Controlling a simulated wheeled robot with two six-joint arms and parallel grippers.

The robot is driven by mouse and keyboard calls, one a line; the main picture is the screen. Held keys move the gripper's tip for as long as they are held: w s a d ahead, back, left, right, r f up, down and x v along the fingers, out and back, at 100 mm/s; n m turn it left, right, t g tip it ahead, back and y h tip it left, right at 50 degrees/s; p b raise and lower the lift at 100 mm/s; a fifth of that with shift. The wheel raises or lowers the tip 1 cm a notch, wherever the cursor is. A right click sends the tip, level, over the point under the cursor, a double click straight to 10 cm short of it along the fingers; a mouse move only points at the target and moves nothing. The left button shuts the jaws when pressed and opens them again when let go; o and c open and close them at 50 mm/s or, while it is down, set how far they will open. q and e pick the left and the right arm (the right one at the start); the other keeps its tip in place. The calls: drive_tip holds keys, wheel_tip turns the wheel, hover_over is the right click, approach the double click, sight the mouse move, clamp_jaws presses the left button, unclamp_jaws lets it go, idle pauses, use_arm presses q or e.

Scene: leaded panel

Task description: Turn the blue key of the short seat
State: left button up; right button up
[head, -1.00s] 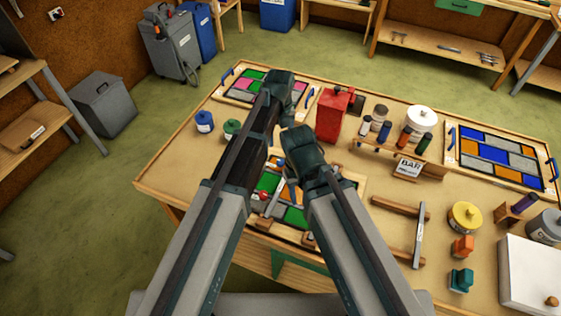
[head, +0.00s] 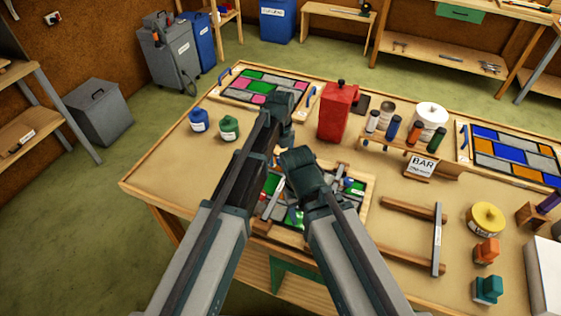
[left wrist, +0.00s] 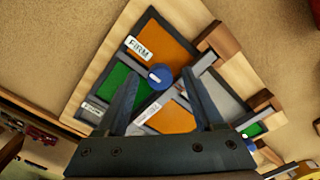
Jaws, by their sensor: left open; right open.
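The leaded panel (left wrist: 135,25) fills the middle of the left wrist view, with orange, green and grey panes in a pale wooden frame. A round blue key (left wrist: 160,77) with a white mark sits on it. My left gripper (left wrist: 157,78) is open, its two fingers on either side of the blue key, with no clear grip on it. A label reading FIRM (left wrist: 139,47) lies beside the key; two other labels are too small to read surely. In the head view the panel (head: 362,212) is mostly hidden behind my arms. My right gripper (head: 343,180) is open over it, partly hidden.
A red can (head: 338,112) stands behind the panel. Blue (head: 199,120) and green (head: 229,128) pots stand left. A rack of bottles (head: 395,150), a BAR sign (head: 420,167) and a wooden fixture (head: 437,240) are right. The bench's left side is mostly clear.

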use_arm(q)
clamp_jaws()
idle(0.3)
drive_tip(key=shift+n, duration=0.3)
